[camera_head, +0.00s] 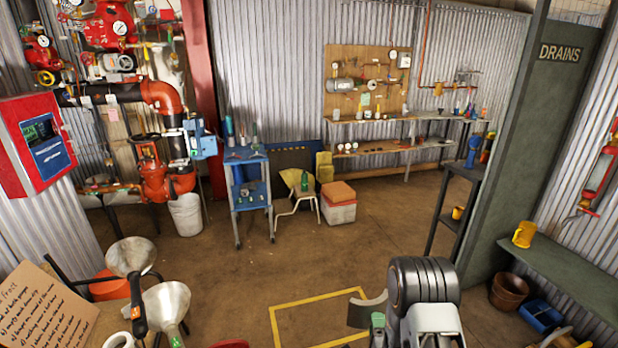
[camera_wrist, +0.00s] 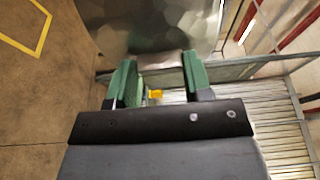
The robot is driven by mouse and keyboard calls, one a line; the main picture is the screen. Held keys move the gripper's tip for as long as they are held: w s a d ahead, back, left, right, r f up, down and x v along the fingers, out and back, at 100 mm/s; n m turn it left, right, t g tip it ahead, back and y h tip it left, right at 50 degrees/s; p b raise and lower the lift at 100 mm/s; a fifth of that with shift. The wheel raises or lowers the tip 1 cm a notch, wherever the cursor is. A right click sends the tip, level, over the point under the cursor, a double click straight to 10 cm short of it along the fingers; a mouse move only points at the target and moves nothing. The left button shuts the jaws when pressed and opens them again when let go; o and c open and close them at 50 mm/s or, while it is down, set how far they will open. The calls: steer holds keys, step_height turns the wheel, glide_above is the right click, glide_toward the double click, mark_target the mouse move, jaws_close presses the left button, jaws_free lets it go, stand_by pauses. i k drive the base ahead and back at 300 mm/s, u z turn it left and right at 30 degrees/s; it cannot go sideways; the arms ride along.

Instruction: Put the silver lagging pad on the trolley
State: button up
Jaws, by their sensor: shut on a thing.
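My gripper (camera_wrist: 158,78) has green fingers and is shut on the silver lagging pad (camera_wrist: 150,28), a shiny dented sheet reaching beyond the fingertips in the wrist view. In the head view a curved grey piece of the pad (camera_head: 366,311) shows beside my gripper (camera_head: 377,320), at the lower middle; my arm hides much of the gripper. The blue trolley (camera_head: 247,160) stands well away, left of centre by the back wall. Bottles stand on its top, and small things lie on its lower shelf.
A chair (camera_head: 298,193) and a white box with an orange top (camera_head: 338,208) stand right of the trolley. A white bucket (camera_head: 186,214) is at its left. Funnels (camera_head: 130,257) are at lower left. The floor before the trolley is clear, with a yellow outline (camera_head: 318,300).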

mark_target(237, 151)
steer(key=z, duration=0.05)
steer(key=i, duration=1.35)
steer(key=u, duration=0.3)
steer(key=i, duration=1.9)
steer(key=u, duration=1.05)
steer(key=i, duration=1.35)
steer(key=u, duration=0.55)
